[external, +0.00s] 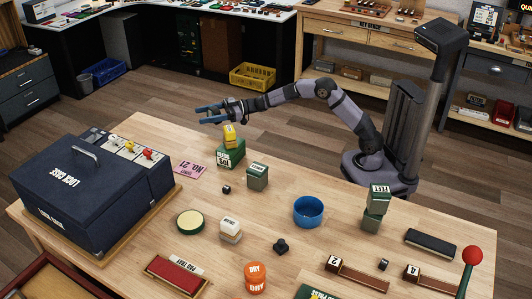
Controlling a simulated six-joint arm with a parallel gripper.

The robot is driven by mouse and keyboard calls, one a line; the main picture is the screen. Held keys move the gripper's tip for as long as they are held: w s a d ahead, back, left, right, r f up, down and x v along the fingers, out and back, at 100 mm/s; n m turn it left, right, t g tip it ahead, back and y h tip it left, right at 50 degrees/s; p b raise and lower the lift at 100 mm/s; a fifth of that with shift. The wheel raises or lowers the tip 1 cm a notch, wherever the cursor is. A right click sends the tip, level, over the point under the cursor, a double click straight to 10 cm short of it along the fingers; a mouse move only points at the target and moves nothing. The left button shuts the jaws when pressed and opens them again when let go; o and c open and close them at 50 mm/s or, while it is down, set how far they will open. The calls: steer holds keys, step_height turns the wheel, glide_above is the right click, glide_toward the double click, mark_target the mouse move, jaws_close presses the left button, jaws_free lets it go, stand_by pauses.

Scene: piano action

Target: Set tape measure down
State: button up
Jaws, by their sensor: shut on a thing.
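My gripper (209,114), with blue fingers pointing left, is above the far edge of the workbench. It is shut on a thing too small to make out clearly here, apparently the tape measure. A yellow object (229,136) shows just below my gripper, over a green box (231,154). I cannot tell whether the gripper touches it. The wooden workbench top (330,235) lies below and in front of my arm.
A dark blue case (85,190) fills the left. A pink card (189,170), green lettered block (257,177), blue bowl (308,212), round green-rimmed dish (190,222) and stacked green blocks (376,208) stand on the bench. Bare wood lies between them.

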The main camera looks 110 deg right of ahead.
steer(key=s+a+f+n+y+p, duration=0.15)
steer(key=s+a+f, duration=0.25)
steer(key=s+f, duration=1)
steer(key=s+a+f+n+g+y+p, duration=0.1)
steer(key=s+a+f+n+y+p, duration=0.1)
steer(key=s+a, duration=0.5)
steer(key=s+a+f+n+g+y+p, duration=0.1)
steer(key=s+a+y, duration=0.3)
steer(key=a, duration=0.7)
steer(key=s+f, duration=0.1)
steer(key=s, duration=0.1)
steer(key=shift+s+a+f+n+p, duration=0.35)
steer(key=shift+f, duration=0.05)
